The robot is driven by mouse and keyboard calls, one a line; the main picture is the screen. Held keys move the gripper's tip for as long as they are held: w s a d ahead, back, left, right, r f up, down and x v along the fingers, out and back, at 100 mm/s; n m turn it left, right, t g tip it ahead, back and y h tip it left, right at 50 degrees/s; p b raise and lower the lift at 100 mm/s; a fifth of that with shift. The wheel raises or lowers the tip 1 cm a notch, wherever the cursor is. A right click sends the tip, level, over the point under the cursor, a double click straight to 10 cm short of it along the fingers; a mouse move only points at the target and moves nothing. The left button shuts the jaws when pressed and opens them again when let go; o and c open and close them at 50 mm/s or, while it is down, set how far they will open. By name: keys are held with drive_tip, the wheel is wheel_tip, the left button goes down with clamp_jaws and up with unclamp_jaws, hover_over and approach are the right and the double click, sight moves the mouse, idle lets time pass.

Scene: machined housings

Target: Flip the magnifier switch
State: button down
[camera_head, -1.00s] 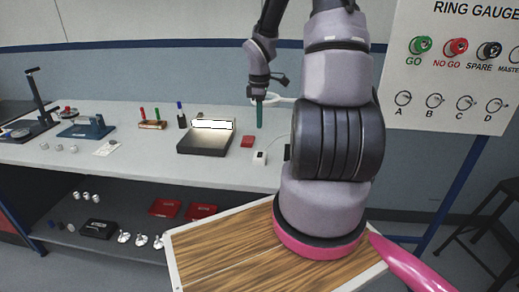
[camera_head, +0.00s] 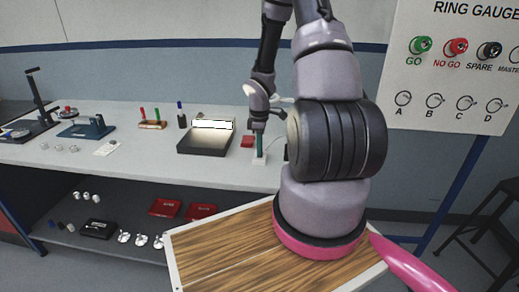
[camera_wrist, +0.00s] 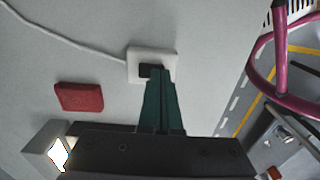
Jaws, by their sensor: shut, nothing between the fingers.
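The magnifier switch is a small white box (camera_wrist: 140,60) with a dark rocker (camera_wrist: 150,71) on its top. It lies on the bench, and its white cable runs off to the upper left in the wrist view. My gripper (camera_wrist: 158,76) is shut and empty, its green fingers pointing at the box. The fingertips overlap the dark rocker in the wrist view and hide part of it; whether they touch I cannot tell. In the head view the fingers of my gripper (camera_head: 260,155) stand upright right over the white box (camera_head: 259,162).
A red block (camera_wrist: 80,98) lies beside the switch box. A lit tray-like box (camera_head: 204,143) stands further left on the bench (camera_head: 150,177). A pink ring-shaped stool part (camera_wrist: 283,85) shows beyond the bench edge in the wrist view.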

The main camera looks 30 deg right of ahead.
drive_tip(key=shift+s+a+f, duration=0.1)
drive_tip(key=shift+s+f, duration=0.05)
drive_tip(key=shift+f, duration=0.05)
idle(0.3)
drive_tip(key=shift+w+d+r, duration=0.25)
drive_tip(key=shift+w+d, duration=0.25)
drive_tip(key=shift+w, duration=0.25)
